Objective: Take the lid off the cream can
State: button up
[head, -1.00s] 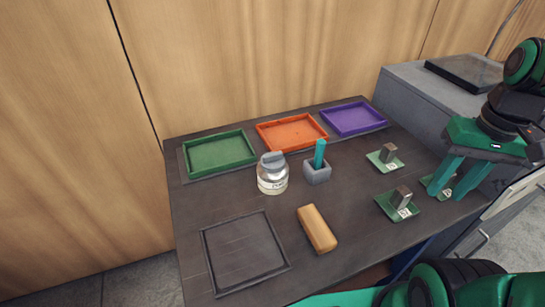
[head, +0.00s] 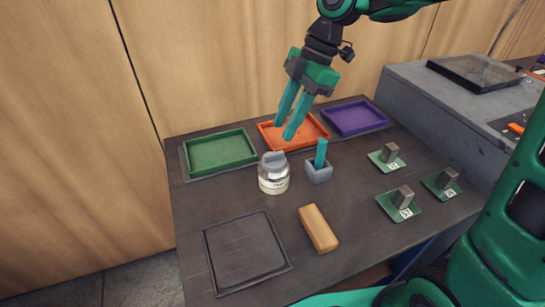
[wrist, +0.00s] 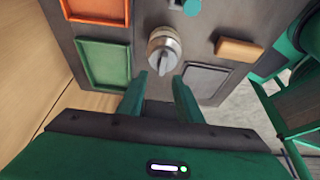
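The cream can (head: 273,181) stands upright on the dark table, a pale jar with a label. Its grey lid (head: 273,161) with a raised grip is on top. In the wrist view the lid (wrist: 163,52) shows from above, just beyond the fingertips. My gripper (head: 284,131) is open and empty, above the table and the orange tray area, higher than the can and apart from it. In the wrist view the two teal fingers (wrist: 158,82) are spread, with the can beyond the gap between them.
Green (head: 220,153), orange (head: 310,136) and purple (head: 354,118) trays line the back. A grey holder (head: 318,174) with a teal stick stands close right of the can. A tan block (head: 318,229), a dark square frame (head: 246,252) and green plates with metal blocks (head: 388,158) lie around.

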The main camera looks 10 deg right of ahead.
aim_at(274, 153)
jog(key=shift+s+d+x, duration=0.1)
jog(key=shift+x, duration=1.7)
jog(key=shift+s+d+x, duration=0.15)
jog(key=shift+x, duration=1.6)
jog(key=shift+f, duration=0.1)
grip_shut()
